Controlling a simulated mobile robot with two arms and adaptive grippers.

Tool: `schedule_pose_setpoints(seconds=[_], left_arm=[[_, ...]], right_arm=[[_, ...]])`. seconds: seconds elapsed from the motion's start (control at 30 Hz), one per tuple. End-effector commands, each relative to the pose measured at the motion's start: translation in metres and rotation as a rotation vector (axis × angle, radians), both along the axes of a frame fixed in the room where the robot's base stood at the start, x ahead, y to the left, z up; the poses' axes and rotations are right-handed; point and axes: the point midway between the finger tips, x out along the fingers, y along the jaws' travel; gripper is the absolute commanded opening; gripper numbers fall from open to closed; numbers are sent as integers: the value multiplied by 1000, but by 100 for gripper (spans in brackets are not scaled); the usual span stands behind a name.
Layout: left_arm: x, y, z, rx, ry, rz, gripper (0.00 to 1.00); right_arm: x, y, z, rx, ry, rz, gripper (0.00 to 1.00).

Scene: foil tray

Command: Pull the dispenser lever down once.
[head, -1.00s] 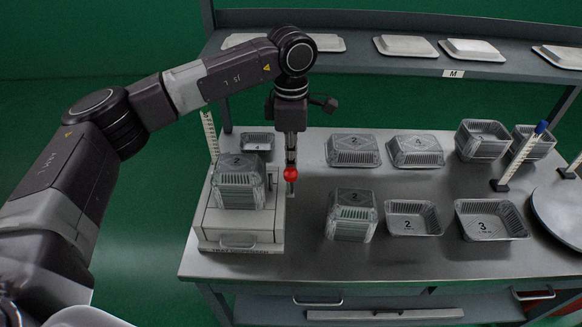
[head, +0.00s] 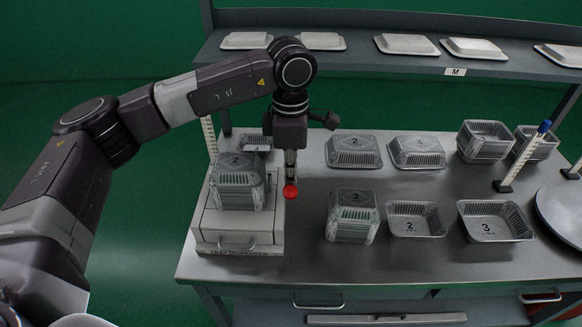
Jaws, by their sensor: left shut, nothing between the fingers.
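The tray dispenser (head: 238,235) is a pale grey box at the left of the bench, with a front handle and a stack of foil trays marked 2 (head: 237,182) on it. Its lever's red knob (head: 290,191) sits low at the dispenser's right side. My left gripper (head: 290,178) points straight down with its fingers shut and empty. The fingertips are right above the knob and appear to touch its top. The rest of the lever is mostly hidden by my gripper and the stack. My right gripper is not in view.
A shelf (head: 360,59) with white lids runs along the back. Bare bench lies between the dispenser and the trays.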

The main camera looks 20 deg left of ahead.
Motion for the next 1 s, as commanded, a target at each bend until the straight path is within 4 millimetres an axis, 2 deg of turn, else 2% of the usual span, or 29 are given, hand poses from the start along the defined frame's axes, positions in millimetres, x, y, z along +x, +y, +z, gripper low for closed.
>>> schedule_pose_setpoints(seconds=[0.17,0.57,1.0], left_arm=[[-2,0,-3,0,2,-1,0],[-23,-6,-23,2,2,-2,0],[-27,-7,-24,1,2,-1,0]], right_arm=[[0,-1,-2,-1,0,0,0],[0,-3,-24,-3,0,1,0],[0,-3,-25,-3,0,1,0]])
